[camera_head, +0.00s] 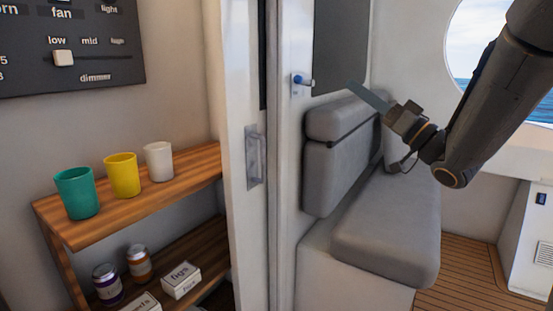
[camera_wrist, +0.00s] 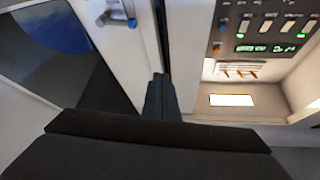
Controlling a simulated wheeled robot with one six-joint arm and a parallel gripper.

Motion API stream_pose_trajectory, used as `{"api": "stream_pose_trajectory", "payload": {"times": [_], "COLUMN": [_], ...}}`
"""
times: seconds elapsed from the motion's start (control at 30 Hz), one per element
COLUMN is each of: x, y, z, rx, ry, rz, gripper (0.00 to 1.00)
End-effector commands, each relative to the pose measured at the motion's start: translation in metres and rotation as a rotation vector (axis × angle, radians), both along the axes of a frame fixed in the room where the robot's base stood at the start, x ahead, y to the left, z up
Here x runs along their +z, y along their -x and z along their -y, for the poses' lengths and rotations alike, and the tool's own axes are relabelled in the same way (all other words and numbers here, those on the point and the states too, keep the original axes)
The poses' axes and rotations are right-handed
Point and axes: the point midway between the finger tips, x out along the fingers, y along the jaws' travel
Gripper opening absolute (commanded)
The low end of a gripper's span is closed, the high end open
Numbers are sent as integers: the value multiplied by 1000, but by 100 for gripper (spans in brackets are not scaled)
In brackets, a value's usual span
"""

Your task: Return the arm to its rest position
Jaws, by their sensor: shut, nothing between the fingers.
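My arm reaches in from the upper right of the head view, bent, with its forearm held above the grey bench seat (camera_head: 385,245). My gripper (camera_head: 352,86) points up and to the left, in front of the bench's backrest and the wall behind. Its fingers are together and hold nothing. In the wrist view the gripper fingers (camera_wrist: 161,92) show as a narrow dark shape above the dark gripper body, with nothing between them. The gripper appears clear of the surfaces around it.
A door handle with a blue end (camera_head: 303,80) is left of my gripper. Teal (camera_head: 77,192), yellow (camera_head: 122,176) and white (camera_head: 158,161) cups stand on a wooden shelf (camera_head: 95,225), jars and boxes below. The wrist view shows a switch panel (camera_wrist: 262,28). Floor (camera_head: 465,275) is clear.

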Motion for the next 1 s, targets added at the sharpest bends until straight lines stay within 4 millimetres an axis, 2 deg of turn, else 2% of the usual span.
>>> {"api": "stream_pose_trajectory", "payload": {"times": [0.17, 0.33, 0.57, 0.67, 0.8, 0.87, 1.0], "x": [-8, -20, -50, -73, -120, -144, -198], "y": [-13, -28, -49, -57, -55, -47, -12], "z": [-7, -5, 5, 13, 29, 35, 47], "rx": [-62, -153, -327, -422, -569, -620, -695], "ry": [32, 75, 170, 234, 365, 428, 578], "rz": [-39, -94, -221, -312, -503, -598, -836], "gripper": [0, 0, 0, 0, 0, 0, 0]}}
